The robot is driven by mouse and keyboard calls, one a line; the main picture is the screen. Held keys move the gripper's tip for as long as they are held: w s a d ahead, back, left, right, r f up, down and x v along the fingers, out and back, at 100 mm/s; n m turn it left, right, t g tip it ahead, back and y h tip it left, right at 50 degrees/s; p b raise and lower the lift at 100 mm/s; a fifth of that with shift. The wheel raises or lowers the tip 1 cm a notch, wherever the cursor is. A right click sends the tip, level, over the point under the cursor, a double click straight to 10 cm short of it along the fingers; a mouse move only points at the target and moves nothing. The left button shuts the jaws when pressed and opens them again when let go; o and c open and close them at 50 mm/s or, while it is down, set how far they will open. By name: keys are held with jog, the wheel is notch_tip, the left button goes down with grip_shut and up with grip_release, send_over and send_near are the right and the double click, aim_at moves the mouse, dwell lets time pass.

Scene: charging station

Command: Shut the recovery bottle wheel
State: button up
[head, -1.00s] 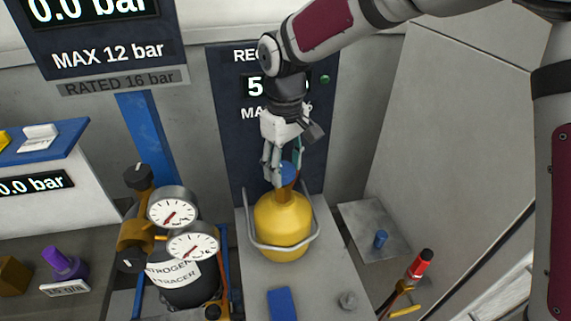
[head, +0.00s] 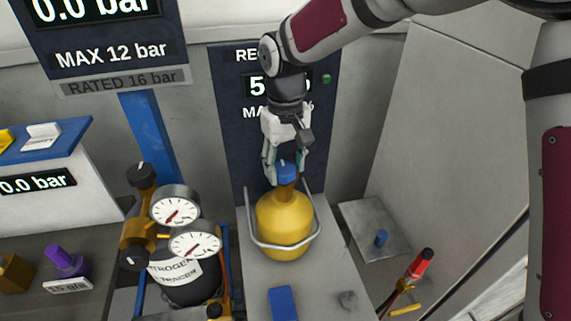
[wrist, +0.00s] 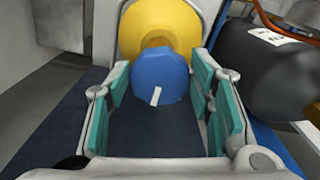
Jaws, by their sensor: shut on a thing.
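The yellow recovery bottle (head: 284,222) stands upright inside a grey wire guard on the grey platform, with a brown neck and a blue wheel (head: 287,172) on top. The bottle also shows in the wrist view (wrist: 158,28), behind the blue wheel (wrist: 160,85), which carries a white pointer mark. My gripper (head: 286,178) comes down from above, with one finger on each side of the wheel. In the wrist view, the teal-padded fingers (wrist: 160,82) meet the wheel's two sides near their tips. My gripper is shut on the wheel.
A dark display panel (head: 226,130) stands behind the bottle, partly hidden by my arm. Black bottle with two gauges (head: 176,206) stands close on the left. A blue block (head: 283,303) lies in front.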

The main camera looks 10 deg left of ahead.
aim_at(285, 169)
jog(key=o, duration=1.2)
jog(key=shift+c, duration=0.2)
notch_tip(285, 169, up, 12)
